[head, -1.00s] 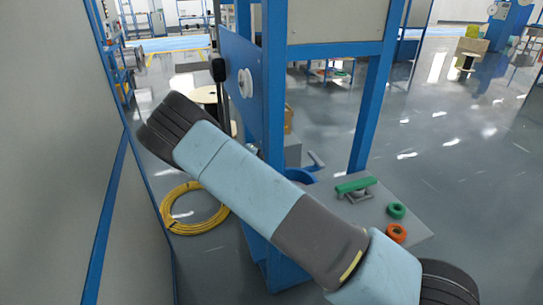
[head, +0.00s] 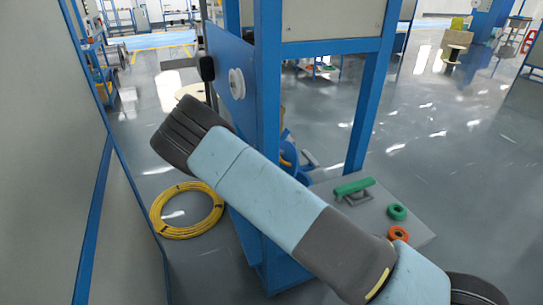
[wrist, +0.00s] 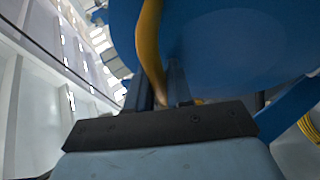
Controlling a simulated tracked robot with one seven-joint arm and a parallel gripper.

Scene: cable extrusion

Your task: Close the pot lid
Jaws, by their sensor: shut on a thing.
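In the wrist view a large blue round surface, likely the pot lid (wrist: 225,45), fills the top and right. A curved yellow handle (wrist: 150,45) runs down in front of it. My gripper (wrist: 160,85) is shut on this handle, with a dark finger on either side of it. In the head view a blue round part (head: 299,172) shows partly behind the blue post, with a bit of yellow beside it. My gripper is not visible there. How far the lid is tilted, and the pot's opening, I cannot tell.
A blue frame post (head: 268,120) stands close behind my arm. A grey plate (head: 350,215) holds a green-topped handle (head: 354,187), a green ring (head: 397,212) and an orange ring (head: 398,233). A yellow cable coil (head: 187,232) lies on the floor. A grey wall is at left.

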